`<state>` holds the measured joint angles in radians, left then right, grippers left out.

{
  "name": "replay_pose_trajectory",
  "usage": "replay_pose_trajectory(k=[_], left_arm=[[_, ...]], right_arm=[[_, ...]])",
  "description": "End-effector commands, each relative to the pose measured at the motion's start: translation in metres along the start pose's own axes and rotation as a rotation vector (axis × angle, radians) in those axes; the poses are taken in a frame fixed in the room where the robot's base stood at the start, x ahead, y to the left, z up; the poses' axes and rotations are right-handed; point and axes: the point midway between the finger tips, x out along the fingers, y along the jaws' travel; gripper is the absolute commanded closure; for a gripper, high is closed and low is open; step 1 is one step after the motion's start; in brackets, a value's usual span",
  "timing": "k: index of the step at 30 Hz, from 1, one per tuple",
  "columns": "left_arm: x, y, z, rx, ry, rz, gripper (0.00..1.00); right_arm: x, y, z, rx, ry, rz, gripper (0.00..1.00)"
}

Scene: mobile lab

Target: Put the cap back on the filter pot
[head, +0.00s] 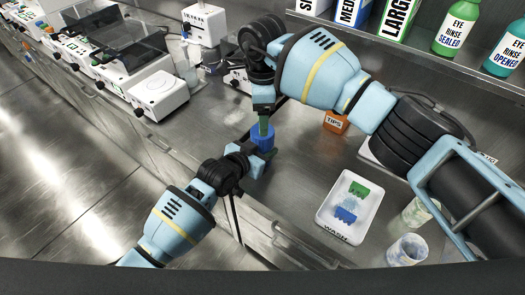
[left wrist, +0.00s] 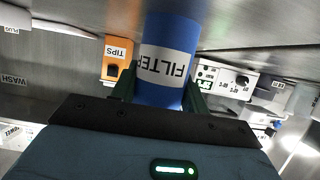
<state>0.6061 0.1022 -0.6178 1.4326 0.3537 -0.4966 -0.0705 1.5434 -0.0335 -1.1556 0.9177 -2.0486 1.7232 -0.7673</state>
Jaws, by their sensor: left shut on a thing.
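The blue filter pot (head: 262,142) is held up over the front edge of the bench. In the left wrist view its white label (left wrist: 166,62) reads FILTER upside down. My left gripper (head: 253,162) is shut on the pot, with a green finger on either side of it; it also shows in the left wrist view (left wrist: 160,98). My right gripper (head: 263,124) points down directly over the pot's top, its green fingers at or very near it. I cannot make out a separate cap; the right gripper covers the top, and whether its fingers are shut is unclear.
A white WASH tray (head: 325,216) with a green and a blue piece lies on the bench at right. Two clear cups (head: 407,250) stand beside it. An orange TIPS box (head: 336,122) is behind my right arm. Bottles line the shelf above. White devices (head: 158,94) stand at left.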

Motion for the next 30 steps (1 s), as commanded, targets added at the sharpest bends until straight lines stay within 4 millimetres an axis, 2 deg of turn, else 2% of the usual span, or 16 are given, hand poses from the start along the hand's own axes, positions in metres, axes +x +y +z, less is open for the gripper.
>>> replay_pose_trajectory(k=[6,12,25,30], left_arm=[[0.0000,-0.0002,0.0007,0.000,-0.001,0.000,1.00],[0.0000,-0.0002,0.0007,0.000,-0.001,0.000,1.00],[0.0000,-0.0002,0.0007,0.000,-0.001,0.000,1.00],[0.0000,-0.0002,0.0008,0.000,-0.002,0.000,1.00]], right_arm=[[0.0003,0.0003,0.0002,-0.300,-0.001,0.001,0.26],[0.0003,0.0003,0.0001,-0.459,-0.001,0.001,0.26],[0.0004,0.0002,0.0000,-0.499,0.000,0.001,0.26],[0.0090,0.0004,0.0001,-0.497,-0.001,0.003,0.26]])
